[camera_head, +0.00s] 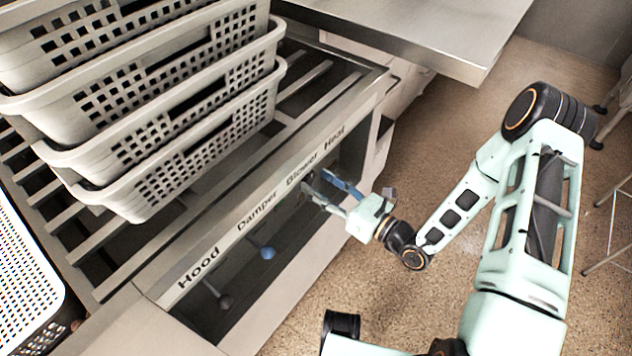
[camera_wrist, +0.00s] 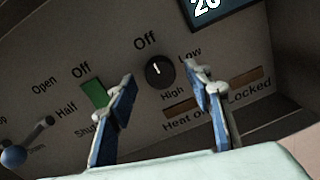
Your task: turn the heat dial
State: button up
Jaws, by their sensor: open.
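The heat dial (camera_wrist: 160,72) is a small round black knob with a white pointer line, on a grey panel. Labels Off, Low and High stand around it, and the pointer is up near Off. My gripper (camera_wrist: 160,78) is open, with one blue-and-grey finger to the left of the dial and one to the right. The dial shows between the fingertips, and I see no finger touching it. In the head view my gripper (camera_head: 316,181) reaches into the panel recess below the Blower and Heat labels. The dial cannot be made out there.
A green blower switch (camera_wrist: 95,93) is close to the left finger. A blue-ball damper lever (camera_head: 267,253) and a grey-ball hood lever (camera_head: 225,301) stick out further left. A display (camera_wrist: 215,10) is above the dial. Stacked perforated baskets (camera_head: 150,120) stand on slats above.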

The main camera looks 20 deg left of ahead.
jog(key=shift+x, duration=0.85)
jog(key=shift+c, duration=0.5)
jog(key=c, duration=1)
jog(key=shift+c, duration=0.2)
